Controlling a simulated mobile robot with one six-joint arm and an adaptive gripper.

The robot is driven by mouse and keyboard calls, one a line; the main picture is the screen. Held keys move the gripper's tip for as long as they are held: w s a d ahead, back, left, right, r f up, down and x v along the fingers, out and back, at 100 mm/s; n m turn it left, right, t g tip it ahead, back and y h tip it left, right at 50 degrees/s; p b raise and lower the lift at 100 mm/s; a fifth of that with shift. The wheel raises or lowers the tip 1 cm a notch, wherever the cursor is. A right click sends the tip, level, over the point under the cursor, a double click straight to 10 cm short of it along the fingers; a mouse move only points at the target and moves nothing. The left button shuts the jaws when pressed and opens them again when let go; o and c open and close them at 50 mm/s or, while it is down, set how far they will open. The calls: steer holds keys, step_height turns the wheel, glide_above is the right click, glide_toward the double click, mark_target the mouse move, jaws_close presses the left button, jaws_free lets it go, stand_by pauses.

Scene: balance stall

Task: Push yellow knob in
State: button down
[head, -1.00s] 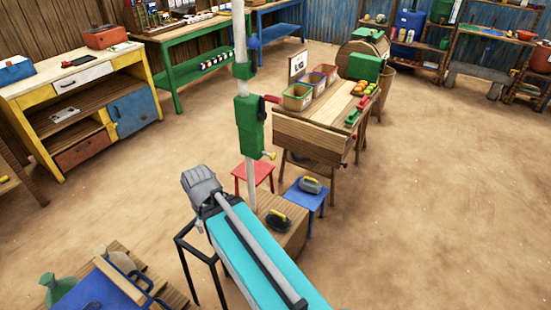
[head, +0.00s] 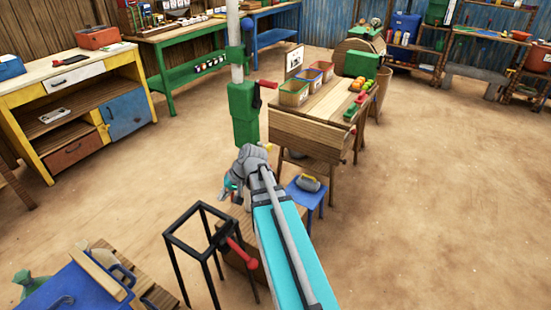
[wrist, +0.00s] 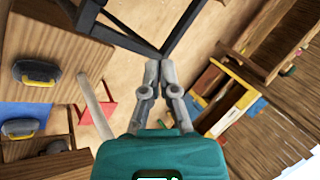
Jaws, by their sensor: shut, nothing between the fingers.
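The yellow knob (head: 266,147) is a small spot at the lower right of the green block (head: 244,115) on the pale upright post, just above my arm's end. Part of it may be hidden by my arm. My gripper (head: 224,192) hangs below and left of the knob in the head view, small and partly hidden by the wrist. In the wrist view my gripper (wrist: 160,66) has its two grey fingers together at the tips, with nothing between them. The knob cannot be made out in the wrist view. I see no contact between gripper and knob.
A black open-frame stand (head: 200,240) stands left of my arm, and its bars cross the top of the wrist view. A red lever handle (head: 268,84) sticks out of the green block. A blue stool (head: 308,192) bears a grey weight. Open floor lies at right.

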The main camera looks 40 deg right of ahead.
steer(key=w+d+f+m+t+y+b, duration=0.1)
steer(key=w+d+m+t+b, duration=0.2)
steer(key=d, duration=0.5)
steer(key=w+d+f+m+t+y+b, duration=0.1)
steer(key=d+t+b, duration=0.2)
steer(key=d+b, duration=0.35)
steer(key=m+t+h+b, duration=0.2)
steer(key=m+t+b, duration=0.3)
steer(key=t+b, duration=0.15)
glide_toward(271, 148)
steer(key=p+v, duration=0.1)
steer(key=v, duration=0.5)
steer(key=shift+s+d, duration=0.1)
steer(key=shift+d, duration=0.1)
steer(key=x, duration=1.4)
steer(key=shift+a, duration=0.15)
